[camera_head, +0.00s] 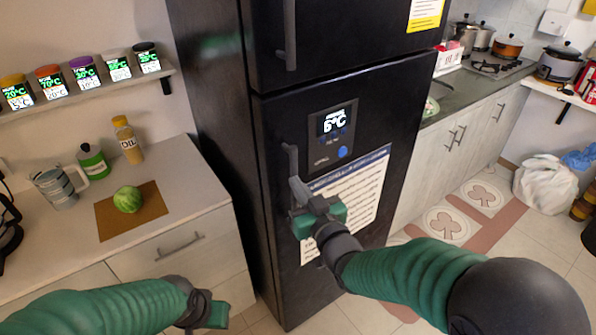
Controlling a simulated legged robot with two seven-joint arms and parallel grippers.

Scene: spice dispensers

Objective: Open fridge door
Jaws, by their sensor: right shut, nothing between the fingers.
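The black fridge (350,87) stands in the middle of the head view. Its lower door and upper door both look closed. The lower door has a dark vertical handle (290,160) near its left edge and a display reading 6°C. My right gripper (303,192) is in front of the lower door at the lower end of this handle, its fingers shut with nothing between them. I cannot tell whether it touches the handle. My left gripper (212,315) is low at the bottom left, in front of the drawers and away from the fridge. Its fingers cannot be made out.
A shelf above holds several spice dispensers. Floor tiles (335,318) are bare before the fridge.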

